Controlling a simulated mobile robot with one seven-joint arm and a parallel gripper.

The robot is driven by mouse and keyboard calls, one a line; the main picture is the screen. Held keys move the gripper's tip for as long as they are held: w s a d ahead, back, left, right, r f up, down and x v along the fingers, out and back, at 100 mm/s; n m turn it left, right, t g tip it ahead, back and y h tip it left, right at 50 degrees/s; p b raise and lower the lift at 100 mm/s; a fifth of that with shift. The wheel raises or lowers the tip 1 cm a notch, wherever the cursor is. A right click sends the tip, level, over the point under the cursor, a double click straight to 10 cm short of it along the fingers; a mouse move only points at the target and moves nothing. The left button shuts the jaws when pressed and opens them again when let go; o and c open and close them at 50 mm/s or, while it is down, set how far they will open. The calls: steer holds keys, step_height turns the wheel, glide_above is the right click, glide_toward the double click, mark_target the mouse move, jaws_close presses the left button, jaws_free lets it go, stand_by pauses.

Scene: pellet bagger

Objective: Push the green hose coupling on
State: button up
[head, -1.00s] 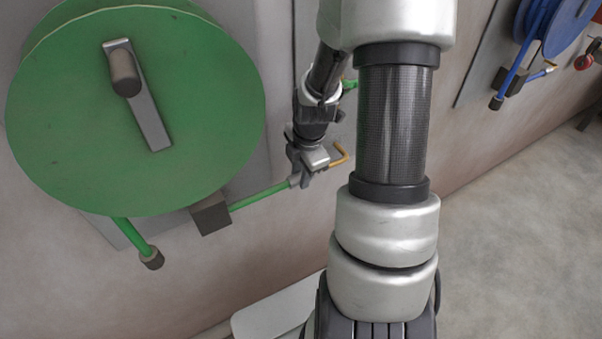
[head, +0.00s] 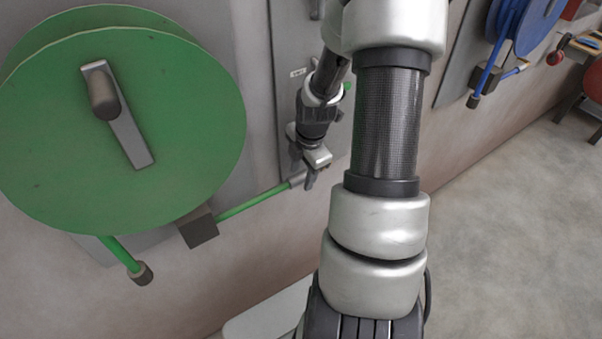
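The green hose (head: 252,203) runs from a dark block under the large green reel (head: 190,130) rightward and slightly up. It ends in a small grey coupling (head: 297,181). My gripper (head: 304,174) points down at this coupling, its two fingers close around or beside it. I cannot tell whether they grip it or only stand in front of it. A small green piece (head: 347,87) shows just right of my wrist, against the wall panel. The far end of the coupling and whatever it faces are hidden by my gripper and arm.
A second green hose end (head: 141,273) with a dark tip hangs below the reel. A blue reel (head: 525,28) with a blue hose is at the upper right. A red stool or chair (head: 593,80) stands at the right edge. The floor at right is clear.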

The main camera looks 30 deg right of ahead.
steer(key=s+r+p, duration=0.2)
steer(key=s+r, duration=0.1)
steer(key=r, duration=1.4)
steer(key=shift+s, duration=0.2)
steer(key=shift+a, duration=0.1)
